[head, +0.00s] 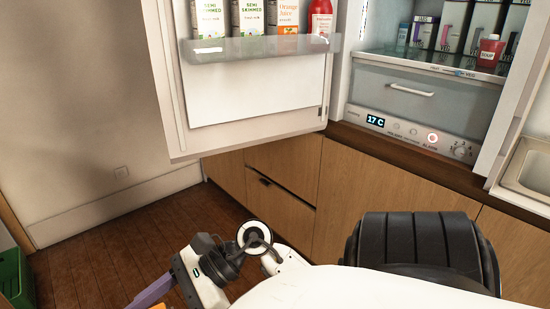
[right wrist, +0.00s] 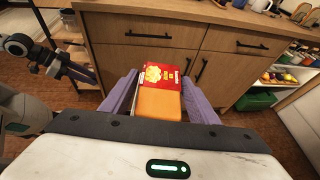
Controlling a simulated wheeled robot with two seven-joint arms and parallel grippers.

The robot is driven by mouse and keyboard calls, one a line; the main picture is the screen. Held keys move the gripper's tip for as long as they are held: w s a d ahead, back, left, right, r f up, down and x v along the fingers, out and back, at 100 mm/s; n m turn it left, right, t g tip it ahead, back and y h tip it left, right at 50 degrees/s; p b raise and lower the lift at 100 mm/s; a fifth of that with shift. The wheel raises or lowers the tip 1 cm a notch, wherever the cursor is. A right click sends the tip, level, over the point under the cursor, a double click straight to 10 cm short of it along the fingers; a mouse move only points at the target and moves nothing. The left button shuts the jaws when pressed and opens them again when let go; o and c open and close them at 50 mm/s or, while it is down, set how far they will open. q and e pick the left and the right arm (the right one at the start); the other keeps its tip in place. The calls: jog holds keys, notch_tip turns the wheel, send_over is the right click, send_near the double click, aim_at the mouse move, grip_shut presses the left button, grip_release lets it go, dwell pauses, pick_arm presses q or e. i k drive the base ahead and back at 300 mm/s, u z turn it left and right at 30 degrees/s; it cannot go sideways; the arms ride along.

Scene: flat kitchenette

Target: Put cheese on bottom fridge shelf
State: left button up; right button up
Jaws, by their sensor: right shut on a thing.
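The cheese (right wrist: 160,98) is an orange block with a red wrapper end. My right gripper (right wrist: 161,97) is shut on it, a purple finger on each side, above the wood floor. In the head view the right gripper is low at the left, and a sliver of orange shows at the bottom edge. The fridge stands open at the upper right. Its lowest visible shelf (head: 425,60) holds several cartons and a red bottle (head: 489,50), above a clear drawer (head: 415,92). My left gripper (right wrist: 82,73) shows at the left of the right wrist view; its jaw opening is unclear.
The fridge door (head: 255,95) hangs open to the left, with cartons and a red bottle in its rack (head: 260,48). Wooden cabinets (head: 350,200) are below the fridge. A green crate (head: 12,278) is at the far left. The front of the shelf has some bare room.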

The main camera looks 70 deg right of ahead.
aim_at(434, 57)
jog(key=z, duration=1.7)
jog(key=i, duration=1.5)
jog(key=z, duration=1.05)
